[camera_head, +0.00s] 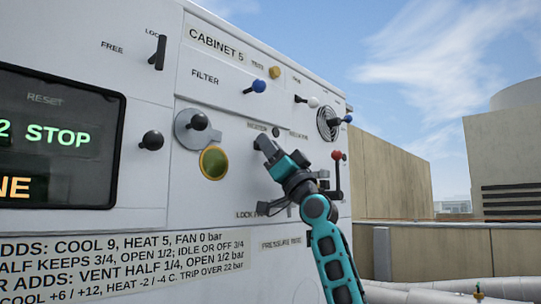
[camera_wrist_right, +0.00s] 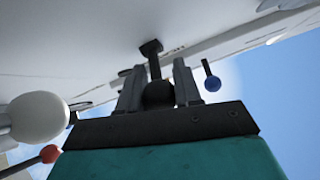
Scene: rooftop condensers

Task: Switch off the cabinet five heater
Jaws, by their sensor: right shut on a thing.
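The cabinet five panel (camera_head: 216,42), a white face with a CABINET 5 label, fills the left and middle of the head view. My right gripper (camera_head: 268,152) is at its right part, below small labels too blurred to read. In the right wrist view the two grey fingers of this gripper (camera_wrist_right: 158,88) are closed around a black ball knob (camera_wrist_right: 158,94). A short black stem runs from the knob to a black block at the panel. In the head view my gripper hides this control, and I cannot read which one it is. My left gripper is not in view.
Nearby controls stick out: a blue knob (camera_head: 258,86), a white knob (camera_head: 313,102), a red-knobbed lever (camera_head: 337,156), and a black knob (camera_head: 198,121) above a round yellow-green lens (camera_head: 214,163). A dark display (camera_head: 55,135) reads STOP. Open air lies right of the cabinet.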

